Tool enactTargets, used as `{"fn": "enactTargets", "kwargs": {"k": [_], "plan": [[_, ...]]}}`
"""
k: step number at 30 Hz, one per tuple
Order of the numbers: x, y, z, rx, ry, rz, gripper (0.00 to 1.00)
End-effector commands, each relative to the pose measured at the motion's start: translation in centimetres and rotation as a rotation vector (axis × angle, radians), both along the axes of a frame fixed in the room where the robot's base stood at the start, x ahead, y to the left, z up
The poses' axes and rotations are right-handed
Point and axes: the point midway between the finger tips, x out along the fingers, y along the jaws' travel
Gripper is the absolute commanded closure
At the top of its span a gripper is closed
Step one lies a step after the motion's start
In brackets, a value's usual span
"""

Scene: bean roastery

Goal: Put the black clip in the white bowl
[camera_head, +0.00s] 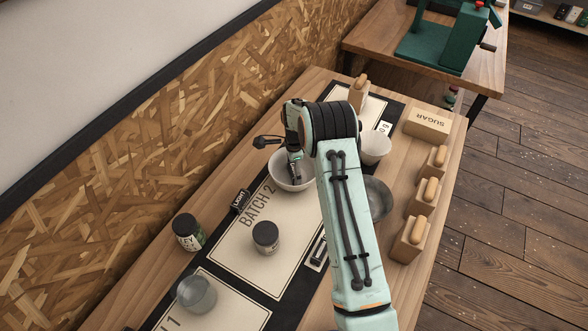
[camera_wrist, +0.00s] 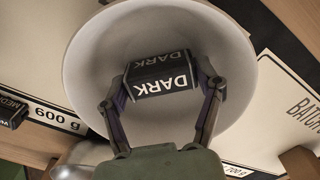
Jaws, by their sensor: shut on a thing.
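The black clip (camera_wrist: 160,78), lettered DARK in white, is between the two fingertips of my gripper (camera_wrist: 161,84) in the wrist view. My gripper is shut on it. Behind and around the clip in that view is the inside of the white bowl (camera_wrist: 88,75). In the head view the white bowl (camera_head: 281,182) stands on the mat, and my gripper (camera_head: 295,178) points down over it with its tips within the rim outline. I cannot tell whether the clip touches the bowl's floor. My arm partly covers the bowl's right side.
A clip lettered LIGHT (camera_head: 240,201), a dark jar (camera_head: 188,233), a smaller jar (camera_head: 266,238) and a glass (camera_head: 197,294) are nearer.

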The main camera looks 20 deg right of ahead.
Motion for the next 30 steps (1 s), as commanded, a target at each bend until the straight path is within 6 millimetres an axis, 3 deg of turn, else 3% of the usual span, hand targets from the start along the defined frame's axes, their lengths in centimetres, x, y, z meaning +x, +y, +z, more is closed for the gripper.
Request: {"fn": "enactTargets", "kwargs": {"k": [2, 3, 4, 16, 20, 30], "plan": [[0.0, 0.0, -0.2, 0.0, 0.001, 0.0, 0.5], [0.0, 0.0, -0.3, 0.001, 0.001, 0.0, 0.3], [0.0, 0.0, -0.3, 0.0, 0.0, 0.0, 0.22], [0.0, 0.0, 0.3, 0.0, -0.001, 0.0, 0.22], [0.1, 0.0, 2.4, 0.0, -0.004, -0.001, 0.22], [0.0, 0.0, 9.9, 0.0, -0.004, -0.001, 0.22]]}}
